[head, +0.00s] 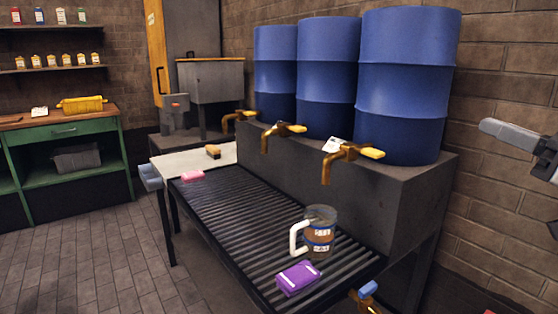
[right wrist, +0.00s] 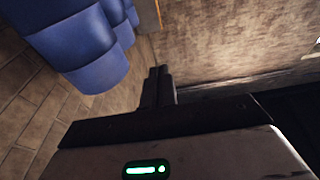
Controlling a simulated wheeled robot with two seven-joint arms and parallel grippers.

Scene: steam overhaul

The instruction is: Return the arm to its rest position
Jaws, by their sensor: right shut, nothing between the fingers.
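My right gripper (head: 487,127) comes in at the right edge of the head view, raised in front of the brick wall and to the right of the blue barrels. It is apart from everything around it. In the right wrist view its two dark fingers (right wrist: 158,86) are together with nothing between them. My left gripper is in neither view. A mug (head: 319,240) with a white handle and brownish contents stands upright on the slatted grate (head: 235,222), below the nearest brass tap (head: 338,158).
Several blue barrels (head: 408,85) stand on a grey ledge (head: 400,178) behind the grate. A green bench (head: 60,130) stands at far left. The floor (head: 110,245) at left is clear.

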